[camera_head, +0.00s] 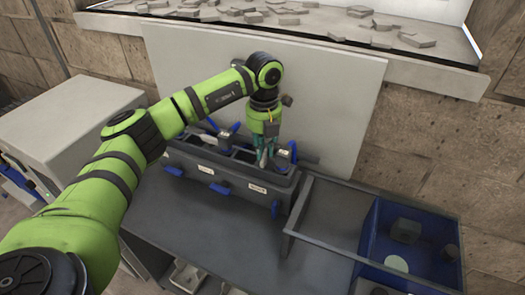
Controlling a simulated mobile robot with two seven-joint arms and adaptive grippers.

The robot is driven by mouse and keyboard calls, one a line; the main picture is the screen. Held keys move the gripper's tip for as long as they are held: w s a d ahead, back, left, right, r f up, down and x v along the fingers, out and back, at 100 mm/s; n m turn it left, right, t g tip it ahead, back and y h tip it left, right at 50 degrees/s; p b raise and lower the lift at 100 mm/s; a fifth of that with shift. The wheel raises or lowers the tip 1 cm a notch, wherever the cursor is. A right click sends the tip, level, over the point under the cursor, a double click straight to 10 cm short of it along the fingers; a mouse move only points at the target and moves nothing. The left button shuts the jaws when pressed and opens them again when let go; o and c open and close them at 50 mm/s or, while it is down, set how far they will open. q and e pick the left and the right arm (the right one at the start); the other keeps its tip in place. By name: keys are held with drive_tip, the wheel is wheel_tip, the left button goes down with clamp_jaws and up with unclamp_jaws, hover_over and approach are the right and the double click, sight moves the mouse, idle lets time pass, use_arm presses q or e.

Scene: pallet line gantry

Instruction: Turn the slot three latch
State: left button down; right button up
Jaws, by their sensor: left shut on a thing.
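A dark grey slotted fixture (240,182) stands on the bench against a pale panel. Blue tabs stick out along its front: one at the left (173,171), one in the middle (220,188) and one at the right (275,208). Blue levers show at its back left (212,125) and right (292,152). My left gripper (265,160) points down over the right-hand slot, beside the right lever. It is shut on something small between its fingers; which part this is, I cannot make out. My right gripper is out of view.
A blue bin (375,235) with grey pieces stands at the right behind a low grey rail (325,245). A grey cabinet (60,120) is at the left. The bench top (200,230) in front of the fixture is clear. A ledge with flat grey pieces (290,12) runs above.

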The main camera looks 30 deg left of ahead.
sight(265, 151)
use_arm(q)
drive_tip(key=shift+w+d+m+b, duration=0.1)
drive_tip(key=shift+m+b, duration=0.3)
drive_tip(key=shift+m, duration=0.8)
drive_tip(key=c, duration=1.1)
unclamp_jaws()
drive_tip(key=shift+r, duration=0.1)
wheel_tip(265, 151, up, 12)
drive_tip(key=shift+f, duration=0.1)
